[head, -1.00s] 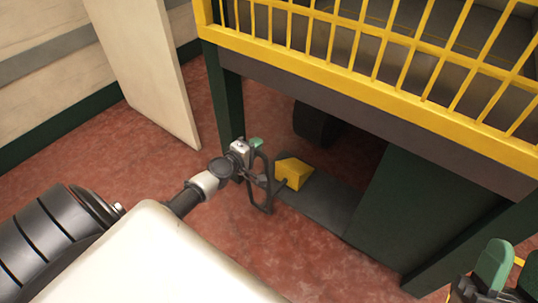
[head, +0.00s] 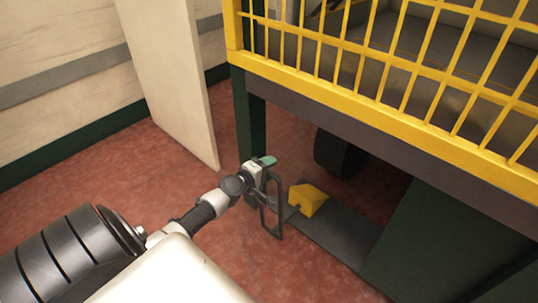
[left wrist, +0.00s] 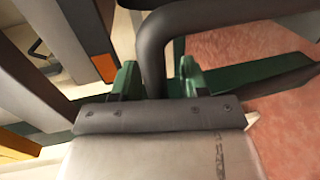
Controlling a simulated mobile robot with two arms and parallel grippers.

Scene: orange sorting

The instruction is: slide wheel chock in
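The yellow wheel chock (head: 308,201) sits on a dark flat plate (head: 335,236) on the floor, beside the edge of the raised platform. A dark upright handle frame (head: 278,222) stands at the chock's left end. My left gripper (head: 266,165) is at the top of this frame. In the left wrist view, its green fingertips (left wrist: 157,80) stand on both sides of the dark handle bar (left wrist: 151,45) and appear shut on it. The chock is not clearly seen in that view. A dark wheel (head: 337,153) shows under the platform, behind the chock. My right gripper is out of view.
A yellow-railed platform (head: 350,92) overhangs the chock, with a dark green post (head: 249,120) close behind my left gripper. A dark green panel (head: 440,240) stands to the right. A pale upright board (head: 168,85) is at the left. Red floor (head: 130,190) is open around my arm.

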